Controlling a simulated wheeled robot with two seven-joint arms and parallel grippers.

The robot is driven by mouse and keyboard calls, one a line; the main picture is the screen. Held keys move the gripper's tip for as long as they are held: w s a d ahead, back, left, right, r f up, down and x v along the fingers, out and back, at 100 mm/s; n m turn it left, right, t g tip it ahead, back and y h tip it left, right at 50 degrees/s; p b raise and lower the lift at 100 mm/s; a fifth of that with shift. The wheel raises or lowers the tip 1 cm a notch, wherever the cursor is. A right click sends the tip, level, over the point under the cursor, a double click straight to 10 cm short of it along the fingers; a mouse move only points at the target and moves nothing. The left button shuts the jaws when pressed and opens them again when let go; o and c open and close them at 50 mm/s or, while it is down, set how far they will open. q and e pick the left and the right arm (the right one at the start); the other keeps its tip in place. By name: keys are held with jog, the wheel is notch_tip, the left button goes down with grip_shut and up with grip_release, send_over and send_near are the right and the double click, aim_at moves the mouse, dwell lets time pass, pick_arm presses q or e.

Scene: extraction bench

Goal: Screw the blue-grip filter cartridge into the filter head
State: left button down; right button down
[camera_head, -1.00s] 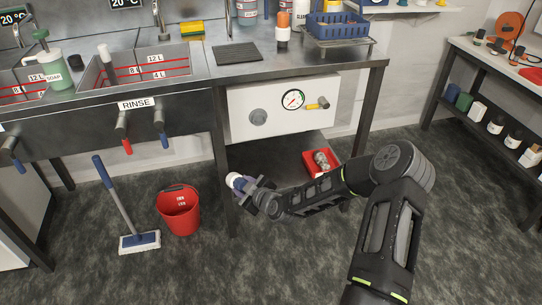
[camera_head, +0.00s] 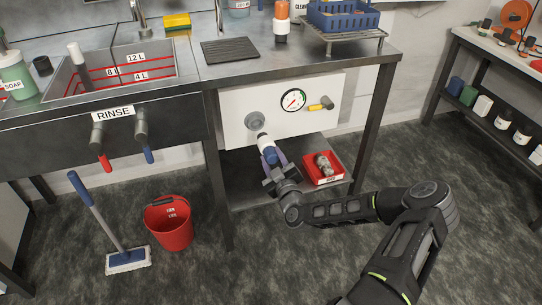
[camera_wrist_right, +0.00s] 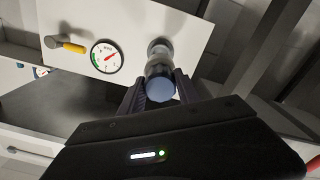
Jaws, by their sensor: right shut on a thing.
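The filter cartridge (camera_head: 267,147) has a blue grip and a pale end. My right gripper (camera_head: 274,163) is shut on it by the blue grip. The pale end points up toward the grey round filter head (camera_head: 255,121) on the white panel. In the right wrist view the cartridge (camera_wrist_right: 159,82) sits between my fingers (camera_wrist_right: 159,88), and its far end overlaps the filter head (camera_wrist_right: 159,46). I cannot tell whether the two touch. My left gripper is not in view.
The white panel (camera_head: 240,101) also carries a gauge (camera_head: 293,100) and a yellow-handled valve (camera_head: 321,104). A red bin (camera_head: 323,168) with grey parts stands on the lower shelf to the right. A red bucket (camera_head: 168,222) and a mop (camera_head: 127,261) stand on the floor at left.

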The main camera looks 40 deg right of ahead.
aim_at(264, 141)
jog(key=shift+b+x, duration=0.7)
jog(key=shift+x, duration=0.95)
jog(key=shift+b+x, duration=0.45)
jog(key=shift+x, duration=0.75)
jog(key=shift+b+x, duration=1.35)
jog(key=shift+x, duration=0.45)
